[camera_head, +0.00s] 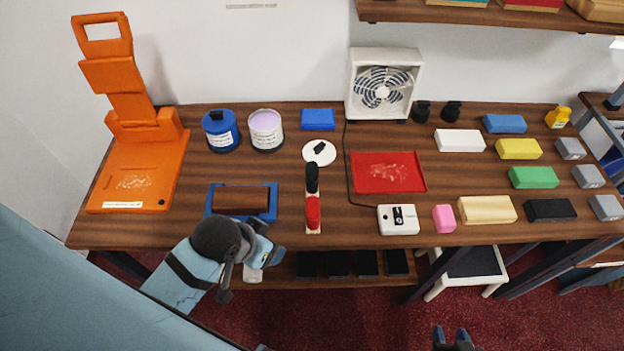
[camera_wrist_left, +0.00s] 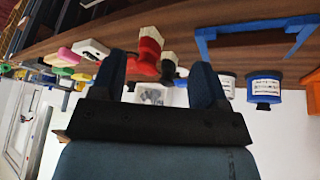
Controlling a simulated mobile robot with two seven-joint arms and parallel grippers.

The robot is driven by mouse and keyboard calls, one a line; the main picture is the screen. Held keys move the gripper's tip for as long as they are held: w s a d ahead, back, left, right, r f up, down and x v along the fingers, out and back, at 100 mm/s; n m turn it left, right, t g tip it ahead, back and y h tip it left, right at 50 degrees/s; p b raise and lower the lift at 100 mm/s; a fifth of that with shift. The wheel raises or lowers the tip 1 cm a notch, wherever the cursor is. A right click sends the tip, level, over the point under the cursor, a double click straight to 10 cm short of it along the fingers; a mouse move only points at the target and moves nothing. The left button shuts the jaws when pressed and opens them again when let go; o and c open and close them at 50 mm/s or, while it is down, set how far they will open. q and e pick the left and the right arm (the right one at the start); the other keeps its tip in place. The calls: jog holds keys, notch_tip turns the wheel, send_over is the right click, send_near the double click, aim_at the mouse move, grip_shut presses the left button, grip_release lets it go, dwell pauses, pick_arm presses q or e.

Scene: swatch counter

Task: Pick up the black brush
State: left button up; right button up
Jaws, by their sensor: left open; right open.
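The black brush (camera_head: 312,177) lies on the wooden counter, just behind a red brush (camera_head: 313,211) in line with it. Both also show in the left wrist view, the black one (camera_wrist_left: 169,64) partly behind the red one (camera_wrist_left: 150,46). My left gripper (camera_head: 268,244) is open and empty at the counter's front edge, in front and left of the brushes. Its two fingers (camera_wrist_left: 161,78) stand apart in the left wrist view, with the brushes seen between them. My right gripper (camera_head: 455,338) is open and empty at the bottom of the head view, away from the counter.
A blue frame (camera_head: 272,203) stands left of the brushes. Behind are paint cans (camera_head: 266,131) and a white disc (camera_head: 319,153). A red tray (camera_head: 388,187), a white device (camera_head: 398,225) and several coloured blocks lie to the right. A fan (camera_head: 383,85) stands at the back.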

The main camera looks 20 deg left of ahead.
aim_at(312, 169)
pick_arm(q)
jog(key=w+d+r+n+g, duration=0.1)
jog(key=w, duration=0.4)
jog(key=w+d+r+n+g, duration=0.1)
jog(key=w+d, duration=0.1)
jog(key=w, duration=0.4)
jog(key=w+d+r+n+g, duration=0.1)
jog(key=w+d+r, duration=0.1)
jog(key=w, duration=0.4)
jog(key=shift+w+d+r, duration=0.1)
jog(key=w+a+r+n+y, duration=0.2)
jog(key=w+a+n, duration=0.25)
jog(key=w, duration=0.25)
jog(key=shift+m+g, duration=0.25)
jog(key=shift+g, duration=0.15)
jog(key=f, duration=0.5)
jog(key=a+f, duration=0.1)
jog(key=f, duration=0.1)
jog(key=shift+w+f+p, duration=0.35)
jog(key=shift+w+f, duration=0.05)
jog(key=f, duration=0.2)
jog(key=f+p, duration=0.1)
jog(key=f, duration=0.1)
jog(key=shift+w+a, duration=0.25)
jog(key=shift+w, duration=0.05)
jog(key=shift+f, duration=0.6)
jog(key=c, duration=1)
